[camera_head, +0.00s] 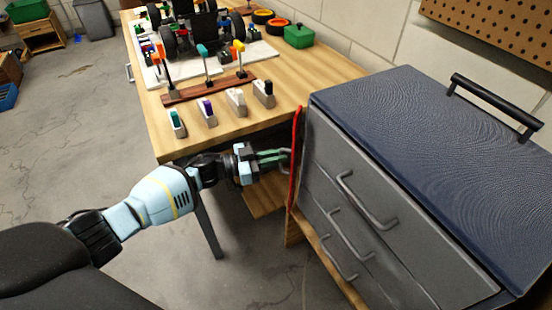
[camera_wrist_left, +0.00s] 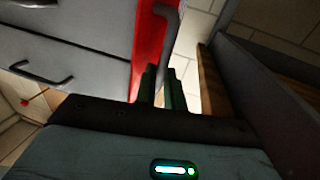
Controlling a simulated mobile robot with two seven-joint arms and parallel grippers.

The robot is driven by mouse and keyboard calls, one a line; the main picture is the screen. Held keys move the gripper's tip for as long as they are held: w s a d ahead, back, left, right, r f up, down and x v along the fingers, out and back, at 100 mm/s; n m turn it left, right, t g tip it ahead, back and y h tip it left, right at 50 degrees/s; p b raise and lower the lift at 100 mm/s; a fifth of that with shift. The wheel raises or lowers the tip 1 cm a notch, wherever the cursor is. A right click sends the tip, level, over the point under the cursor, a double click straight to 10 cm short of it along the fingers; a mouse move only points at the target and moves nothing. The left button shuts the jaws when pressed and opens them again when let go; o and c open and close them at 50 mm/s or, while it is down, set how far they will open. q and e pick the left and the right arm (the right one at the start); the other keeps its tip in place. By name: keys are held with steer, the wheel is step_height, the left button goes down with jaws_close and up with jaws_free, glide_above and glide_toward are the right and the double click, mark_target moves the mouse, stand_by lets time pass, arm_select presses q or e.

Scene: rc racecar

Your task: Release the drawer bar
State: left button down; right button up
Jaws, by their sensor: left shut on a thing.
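The drawer bar (camera_head: 295,165) is a thin red upright strip at the left front edge of the grey tool chest (camera_head: 400,270), beside its drawers. It also shows as a red band in the wrist view (camera_wrist_left: 149,45). A grey handle (camera_wrist_left: 168,14) stands out from the red bar. My left gripper (camera_head: 283,156) reaches in from the left, at the bar's side. Its green fingers (camera_wrist_left: 164,88) are shut on the handle. The fingers partly hide the handle. My right gripper is not in view.
The chest has several drawers with grey handles (camera_head: 366,203) and a dark blue lid with a black handle (camera_head: 495,105). A wooden workbench (camera_head: 330,75) behind my left arm holds car parts, tools on a rack and small coloured items. The floor at left is open.

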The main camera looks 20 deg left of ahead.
arm_select(q)
steer(key=c, duration=1.5)
jaws_free()
steer(key=shift+d, duration=0.1)
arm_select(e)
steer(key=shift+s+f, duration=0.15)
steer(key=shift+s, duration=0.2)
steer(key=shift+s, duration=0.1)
arm_select(q)
steer(key=v, duration=0.8)
steer(key=shift+p, duration=0.45)
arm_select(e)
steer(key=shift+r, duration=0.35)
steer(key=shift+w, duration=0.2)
